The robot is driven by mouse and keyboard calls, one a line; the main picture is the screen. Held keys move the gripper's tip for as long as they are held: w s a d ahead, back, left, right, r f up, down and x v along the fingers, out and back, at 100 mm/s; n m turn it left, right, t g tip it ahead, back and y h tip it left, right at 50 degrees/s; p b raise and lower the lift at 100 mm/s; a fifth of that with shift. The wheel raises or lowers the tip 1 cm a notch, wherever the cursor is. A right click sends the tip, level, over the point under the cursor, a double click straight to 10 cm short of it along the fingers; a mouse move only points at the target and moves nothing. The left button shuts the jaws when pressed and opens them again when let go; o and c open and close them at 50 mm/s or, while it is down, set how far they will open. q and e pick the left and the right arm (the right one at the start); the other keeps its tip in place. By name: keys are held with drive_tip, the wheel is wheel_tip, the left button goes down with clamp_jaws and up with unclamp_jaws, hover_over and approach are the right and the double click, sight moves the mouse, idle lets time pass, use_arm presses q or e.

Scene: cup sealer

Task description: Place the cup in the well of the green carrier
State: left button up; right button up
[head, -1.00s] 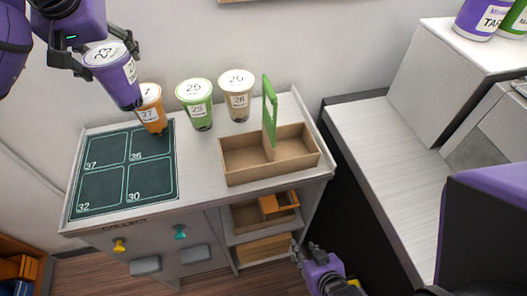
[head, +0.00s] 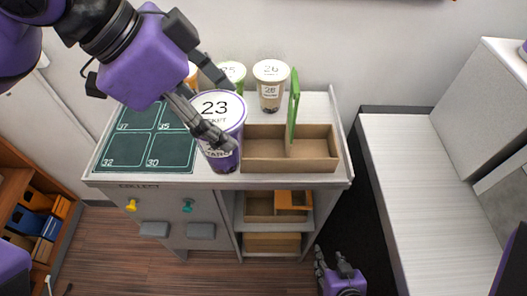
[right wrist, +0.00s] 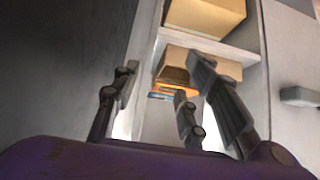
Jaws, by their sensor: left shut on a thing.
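The purple cup (head: 219,128), with a lid marked 23, is upright in my left gripper (head: 217,106). The gripper's fingers are shut around it. Whether the cup's base touches the counter cannot be told. My right gripper (head: 335,268) is low, at the right of the cabinet. It appears open and empty in the right wrist view (right wrist: 160,100).
A brown cup (head: 270,90) and a green cup (head: 232,76) stand behind the carrier. An orange cup (head: 192,74) is partly hidden by my left arm. A dark numbered mat (head: 125,146) lies at the left. Open shelves (head: 270,222) are below the counter.

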use_arm(q)
drive_tip(key=shift+s+d+f, duration=0.1)
drive_tip(key=shift+s+d, duration=0.05)
drive_tip(key=shift+s, duration=0.1)
drive_tip(key=w+d+f+b, duration=0.1)
drive_tip(key=w+d+f, duration=0.5)
drive_tip(key=w+f, duration=0.5)
drive_tip(key=shift+w+d+f+b, duration=0.4)
drive_tip(key=shift+f, duration=0.45)
use_arm(e)
drive_tip(key=shift+s+d+f, duration=0.2)
drive_tip(key=shift+s+f, duration=0.05)
drive_tip(key=shift+f, duration=0.25)
drive_tip(key=shift+s+d+f, duration=0.15)
drive_tip(key=shift+s+f, duration=0.1)
drive_tip(key=shift+f, duration=0.25)
use_arm(q)
drive_tip(key=shift+f, duration=0.2)
drive_tip(key=o, duration=1.9)
drive_tip(key=shift+o, duration=0.9)
use_arm(e)
drive_tip(key=shift+s, duration=0.35)
drive_tip(key=shift+d+f, duration=0.1)
